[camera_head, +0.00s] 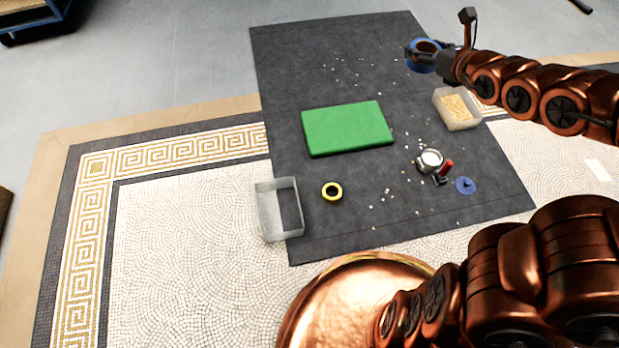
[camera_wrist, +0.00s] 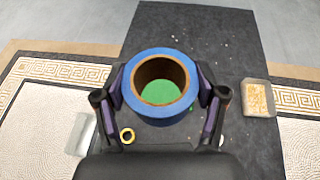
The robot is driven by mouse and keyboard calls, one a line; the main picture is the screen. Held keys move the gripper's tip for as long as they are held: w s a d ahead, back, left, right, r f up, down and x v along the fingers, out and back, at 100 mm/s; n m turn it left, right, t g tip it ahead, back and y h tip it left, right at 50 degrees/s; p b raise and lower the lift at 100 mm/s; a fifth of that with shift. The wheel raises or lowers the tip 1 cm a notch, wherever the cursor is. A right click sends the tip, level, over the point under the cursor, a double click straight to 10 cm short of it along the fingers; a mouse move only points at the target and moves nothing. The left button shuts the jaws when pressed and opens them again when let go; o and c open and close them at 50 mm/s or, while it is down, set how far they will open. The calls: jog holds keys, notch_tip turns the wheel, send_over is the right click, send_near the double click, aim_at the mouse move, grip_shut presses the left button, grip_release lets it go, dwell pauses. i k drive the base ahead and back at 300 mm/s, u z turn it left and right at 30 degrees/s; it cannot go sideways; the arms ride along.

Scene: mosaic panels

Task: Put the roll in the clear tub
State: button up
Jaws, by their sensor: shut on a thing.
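My gripper (camera_head: 428,53) is shut on a blue roll (camera_head: 424,68) of tape with a brown core, held up over the far right part of the dark mat. In the wrist view the blue roll (camera_wrist: 160,113) sits between the two fingers of my gripper (camera_wrist: 163,88), and green shows through its hole. The clear tub (camera_head: 267,215) stands empty at the mat's near left edge, well away from the roll. It also shows partly in the wrist view (camera_wrist: 84,132), at lower left.
A smaller yellow roll (camera_head: 332,191) lies right of the clear tub. A green board (camera_head: 347,128) lies mid-mat. A second tub (camera_head: 459,122) holds yellowish pieces. A metal cup (camera_head: 430,161), a red-and-black item (camera_head: 444,171), a blue lid-like disc (camera_head: 465,185) and scattered white chips lie nearby.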

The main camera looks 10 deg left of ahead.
aim_at(276, 199)
jog(key=z, duration=2.8)
jog(key=k, duration=2.9)
jog(key=u, duration=1.85)
jog(key=i, duration=1)
jog(key=z, duration=0.05)
